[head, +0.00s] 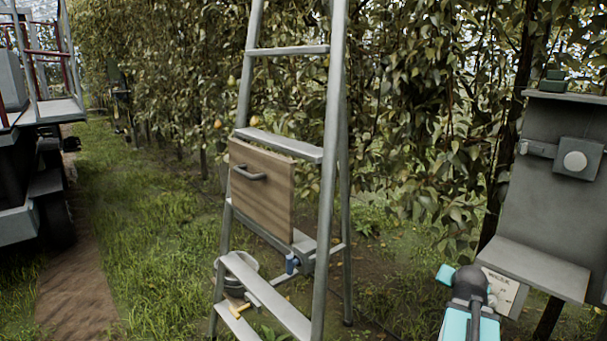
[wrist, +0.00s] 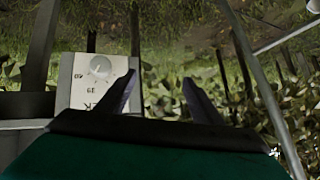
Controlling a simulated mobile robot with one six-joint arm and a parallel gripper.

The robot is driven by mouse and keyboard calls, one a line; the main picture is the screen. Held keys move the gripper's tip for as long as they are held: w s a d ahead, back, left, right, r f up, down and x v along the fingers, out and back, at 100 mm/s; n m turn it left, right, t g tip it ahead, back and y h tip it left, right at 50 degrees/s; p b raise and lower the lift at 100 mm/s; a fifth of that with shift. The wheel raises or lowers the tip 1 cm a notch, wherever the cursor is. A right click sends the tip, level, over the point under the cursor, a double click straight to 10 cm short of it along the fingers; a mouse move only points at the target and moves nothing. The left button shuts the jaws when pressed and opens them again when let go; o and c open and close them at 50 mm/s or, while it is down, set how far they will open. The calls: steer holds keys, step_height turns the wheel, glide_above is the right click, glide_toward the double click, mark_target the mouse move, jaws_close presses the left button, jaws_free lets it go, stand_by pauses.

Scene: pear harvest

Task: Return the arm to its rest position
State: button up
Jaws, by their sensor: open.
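My gripper (wrist: 160,92) shows in the wrist view with its two dark fingers spread apart and nothing between them. In the head view my turquoise and dark arm (head: 470,300) is at the lower right, in front of the grey stand; I cannot make out the fingers there. A pale panel with a round mark and lettering (wrist: 97,82) lies left of the fingers in the wrist view, its lettering upside down. A similar pale lettered plate (head: 506,289) is just right of my arm in the head view.
The grey stand (head: 545,265) with a shelf is at the right. A vehicle (head: 50,110) is at the left. Pear foliage (head: 430,130) fills the back. Grass (head: 150,240) lies open between vehicle and ladder.

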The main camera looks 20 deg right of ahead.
steer(key=w+a+f+n+g+y+p, duration=0.1)
steer(key=a+f+n+g+y, duration=0.45)
steer(key=a+f, duration=2.45)
steer(key=s+a+f+n+g, duration=0.2)
steer(key=s+a+f, duration=0.3)
steer(key=s+a, duration=0.2)
steer(key=s+a+f+n+g+y, duration=0.1)
steer(key=s+a+f+n+g, duration=0.1)
steer(key=s+a+f, duration=0.3)
steer(key=s+a+f+n+g+p, duration=0.1)
steer(key=s+a+f, duration=0.4)
steer(key=s+a, duration=0.5)
steer(key=shift+s+n+g, duration=0.65)
steer(key=shift+s+g, duration=0.3)
steer(key=shift+s, duration=0.15)
steer(key=shift+y, duration=0.25)
steer(key=c, duration=0.7)
steer(key=shift+d, duration=0.2)
steer(key=shift+c, duration=0.2)
